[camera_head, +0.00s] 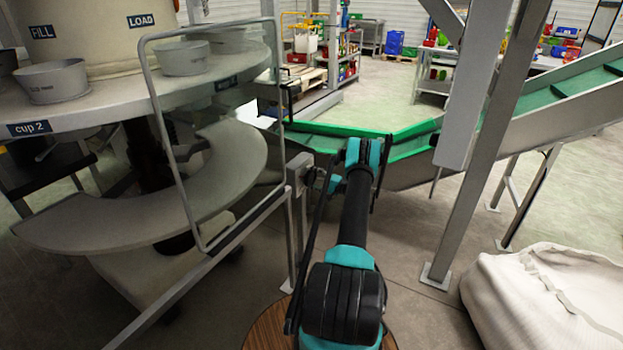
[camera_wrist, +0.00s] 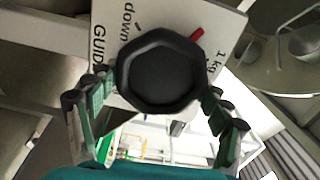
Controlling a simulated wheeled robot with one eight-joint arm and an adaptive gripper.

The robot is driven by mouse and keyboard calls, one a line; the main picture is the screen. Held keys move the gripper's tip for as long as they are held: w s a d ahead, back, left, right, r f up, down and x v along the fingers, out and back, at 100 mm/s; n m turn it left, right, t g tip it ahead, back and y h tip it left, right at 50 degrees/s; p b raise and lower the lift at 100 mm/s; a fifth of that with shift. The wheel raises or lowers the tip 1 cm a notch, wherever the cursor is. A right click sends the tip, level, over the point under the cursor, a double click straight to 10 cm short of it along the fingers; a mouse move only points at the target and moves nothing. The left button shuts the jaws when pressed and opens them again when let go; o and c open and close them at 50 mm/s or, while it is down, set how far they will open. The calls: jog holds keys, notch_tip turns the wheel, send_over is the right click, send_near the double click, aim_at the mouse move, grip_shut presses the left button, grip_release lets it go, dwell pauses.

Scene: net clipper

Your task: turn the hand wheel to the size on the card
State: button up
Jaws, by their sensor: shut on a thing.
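The dark, many-sided hand wheel (camera_wrist: 162,66) sits in front of a pale plate (camera_wrist: 218,24) in the wrist view. The plate reads "GUIDE", "down" and "1 kg", and a red mark (camera_wrist: 196,34) shows at the wheel's upper right, beside "1 kg". My gripper (camera_wrist: 157,86) has one finger on each side of the wheel and is shut on it. In the head view my gripper (camera_head: 327,182) reaches a small grey post head (camera_head: 297,170); the wheel's face is hidden there. I cannot make out a size card in either view.
A round machine table (camera_head: 110,112) with cups stands at left behind a wire guard frame (camera_head: 183,180). A green conveyor (camera_head: 410,135) runs behind my arm. A steel post (camera_head: 480,160) and a white sack (camera_head: 545,295) are at right. Floor between is clear.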

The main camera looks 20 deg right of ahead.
jog(key=shift+d+m, duration=0.1)
jog(key=shift+m, duration=1)
jog(key=o, duration=1.2)
jog(key=v, duration=1.2)
